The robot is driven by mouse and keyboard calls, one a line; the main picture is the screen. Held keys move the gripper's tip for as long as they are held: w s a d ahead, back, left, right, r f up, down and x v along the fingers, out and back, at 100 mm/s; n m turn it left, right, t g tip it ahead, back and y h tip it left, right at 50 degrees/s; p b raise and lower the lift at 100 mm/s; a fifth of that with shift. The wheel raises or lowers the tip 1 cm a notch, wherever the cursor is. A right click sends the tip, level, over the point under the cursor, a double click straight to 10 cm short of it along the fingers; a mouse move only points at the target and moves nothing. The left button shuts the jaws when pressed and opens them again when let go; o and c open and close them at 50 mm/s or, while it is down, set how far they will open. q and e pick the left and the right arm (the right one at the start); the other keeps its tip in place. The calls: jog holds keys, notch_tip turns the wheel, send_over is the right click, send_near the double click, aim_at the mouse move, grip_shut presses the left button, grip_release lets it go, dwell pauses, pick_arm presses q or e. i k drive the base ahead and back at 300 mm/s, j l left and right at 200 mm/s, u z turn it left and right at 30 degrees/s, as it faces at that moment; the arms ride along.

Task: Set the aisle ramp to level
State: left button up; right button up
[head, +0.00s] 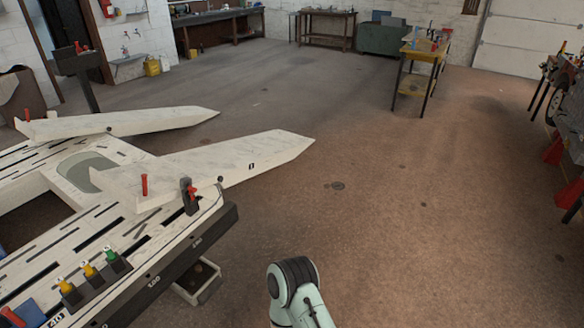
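Two long pale ramps with pointed ends reach from the bench at the left of the head view. The near ramp (225,163) has a small dark mark close to its tip and points into the open floor. The far ramp (130,121) lies beyond it. I see no label telling which is the aisle ramp, and cannot tell whether either is level. A red-handled lever (191,194) stands in a dark housing on the bench's edge by the near ramp. Neither gripper shows; only a link of my own arm is in view at the bottom.
The slotted frame bench (85,240) has a dark, numbered edge. Yellow (88,269) and green (111,254) levers stand along it. A red upright handle (144,185) stands by the near ramp. A yellow-topped table (425,50) stands far back. The middle floor is clear.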

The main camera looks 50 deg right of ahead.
aim_at(141, 187)
jog(key=z, duration=1.4)
jog(key=i+u, duration=0.15)
jog(key=u, duration=0.5)
jog(key=i+l+u, duration=0.65)
jog(key=i+l, duration=0.35)
jog(key=l, duration=0.15)
jog(key=i+l+u, duration=0.1)
jog(key=l, duration=0.25)
jog(key=i+l, duration=0.5)
jog(key=l, duration=0.2)
jog(key=i+l+u, duration=0.1)
jog(key=l, duration=0.25)
jog(key=i+l, duration=0.25)
jog(key=l+u, duration=0.05)
jog(key=l, duration=0.05)
